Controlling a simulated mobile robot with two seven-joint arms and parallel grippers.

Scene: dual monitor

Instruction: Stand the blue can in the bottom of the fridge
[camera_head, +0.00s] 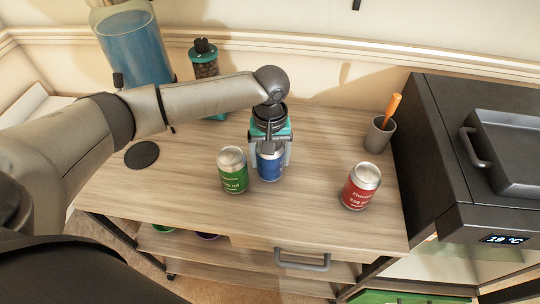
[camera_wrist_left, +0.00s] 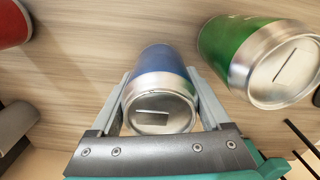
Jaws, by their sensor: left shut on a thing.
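The blue can (camera_head: 270,166) stands upright on the wooden table, between the fingers of my left gripper (camera_head: 270,158). In the left wrist view, the blue can (camera_wrist_left: 160,80) shows its silver top between the two fingers of my left gripper (camera_wrist_left: 163,95), which is shut on it. The fridge (camera_head: 440,160) is a dark unit at the right with a lit display reading about 10 °C. Its lower part shows a pale opening (camera_head: 465,262), partly cut off by the frame. My right gripper is in neither view.
A green can (camera_head: 232,172) stands close to the left of the blue can. A red can (camera_head: 360,187) stands to the right. A grey cup (camera_head: 379,135) with an orange-handled item is by the fridge. The table front (camera_head: 300,230) is clear.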

